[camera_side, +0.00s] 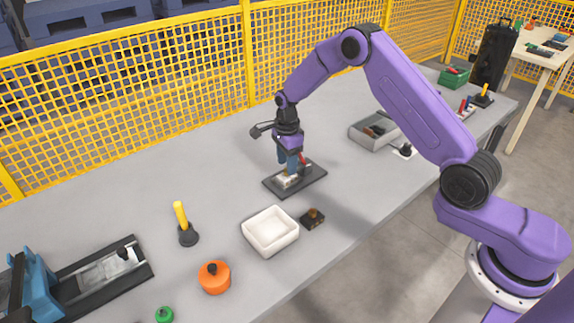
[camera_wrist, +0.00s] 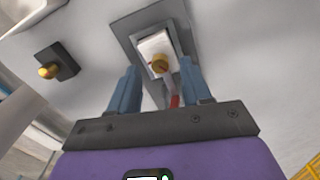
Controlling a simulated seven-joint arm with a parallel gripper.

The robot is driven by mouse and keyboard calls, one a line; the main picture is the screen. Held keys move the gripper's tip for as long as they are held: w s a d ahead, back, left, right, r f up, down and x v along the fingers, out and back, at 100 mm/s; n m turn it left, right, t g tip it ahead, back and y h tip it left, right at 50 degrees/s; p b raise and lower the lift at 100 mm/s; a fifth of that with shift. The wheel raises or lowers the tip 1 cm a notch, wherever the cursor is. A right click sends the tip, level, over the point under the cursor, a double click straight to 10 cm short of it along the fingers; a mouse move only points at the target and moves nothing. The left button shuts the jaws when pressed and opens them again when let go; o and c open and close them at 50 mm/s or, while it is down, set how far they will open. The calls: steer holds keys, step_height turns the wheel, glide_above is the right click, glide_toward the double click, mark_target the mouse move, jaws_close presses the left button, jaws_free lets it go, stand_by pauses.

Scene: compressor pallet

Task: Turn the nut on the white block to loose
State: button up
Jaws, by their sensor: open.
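The white block (camera_side: 284,181) sits on a dark base plate (camera_side: 310,185) on the grey table. In the wrist view the white block (camera_wrist: 154,44) lies ahead of my fingers, with a brass-coloured nut (camera_wrist: 159,63) on its near end. A red part (camera_wrist: 174,101) shows beside the block's near end; it also shows in the side view (camera_side: 303,160). My gripper (camera_side: 289,168) points down over the block. In the wrist view my gripper (camera_wrist: 160,85) is open, with its blue fingers on either side of the nut and nothing held between them. In the side view the fingers hide the nut.
A white tray (camera_side: 251,248) and a small dark block with a brown knob (camera_side: 312,219) stand in front of the plate. A grey bin (camera_side: 362,143) stands to the right. An orange round part (camera_side: 214,283) and a yellow-handled lever (camera_side: 181,215) are left. A yellow fence (camera_side: 120,112) runs behind.

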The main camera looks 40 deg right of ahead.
steer(key=shift+f, duration=0.8)
steer(key=shift+c, duration=0.3)
jaws_close()
steer(key=shift+n, duration=2.3)
steer(key=shift+o, duration=0.3)
jaws_free()
step_height(320, 180, up, 18)
steer(key=shift+f, duration=0.25)
